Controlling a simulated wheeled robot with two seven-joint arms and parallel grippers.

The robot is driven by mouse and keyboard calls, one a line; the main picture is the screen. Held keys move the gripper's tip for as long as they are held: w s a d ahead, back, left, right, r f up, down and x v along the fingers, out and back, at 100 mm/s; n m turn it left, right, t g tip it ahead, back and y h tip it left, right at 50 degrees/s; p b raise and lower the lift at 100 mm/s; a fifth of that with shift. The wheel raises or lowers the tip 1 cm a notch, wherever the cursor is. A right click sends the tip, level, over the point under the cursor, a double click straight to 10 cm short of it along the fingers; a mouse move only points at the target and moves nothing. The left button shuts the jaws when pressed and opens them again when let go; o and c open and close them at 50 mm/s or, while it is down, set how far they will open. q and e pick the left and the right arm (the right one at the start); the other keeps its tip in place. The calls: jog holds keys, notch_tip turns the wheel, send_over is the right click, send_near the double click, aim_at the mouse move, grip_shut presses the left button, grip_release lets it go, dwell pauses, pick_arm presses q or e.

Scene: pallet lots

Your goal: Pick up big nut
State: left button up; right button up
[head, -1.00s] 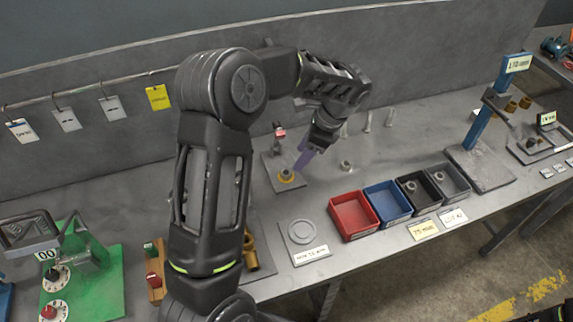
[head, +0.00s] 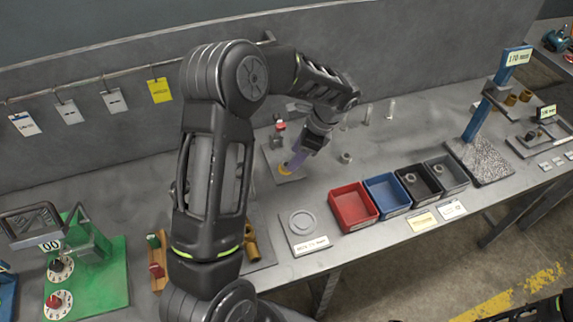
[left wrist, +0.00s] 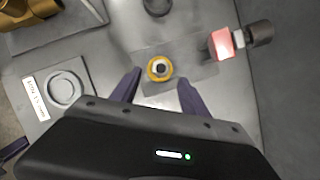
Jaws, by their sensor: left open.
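A yellow ring (left wrist: 151,75) with a grey, nut-like piece (left wrist: 160,68) at its centre sits on a flat square plate; I cannot tell whether that piece is the big nut. In the head view the ring (head: 284,170) is partly covered by my fingers. My left gripper (head: 295,163) is over the plate, with its purple fingers open. In the left wrist view the fingertips (left wrist: 158,82) stand apart on either side, just short of the ring, with nothing between them. Another grey nut (head: 345,157) lies on the bench to the right.
A red-topped fixture (left wrist: 222,44) stands close behind the plate. Red (head: 353,207), blue (head: 387,196), black (head: 419,184) and grey (head: 446,175) bins line the front edge; nuts lie in the black and grey ones. A labelled disc plate (head: 302,222) is nearer.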

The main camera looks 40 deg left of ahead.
pick_arm(q)
jog(key=x, duration=0.3)
jog(key=shift+a+f+p, duration=0.15)
jog(key=shift+f+p, duration=0.1)
jog(key=shift+p, duration=0.1)
jog(key=shift+c, duration=0.3)
grip_shut()
dwell(0.3)
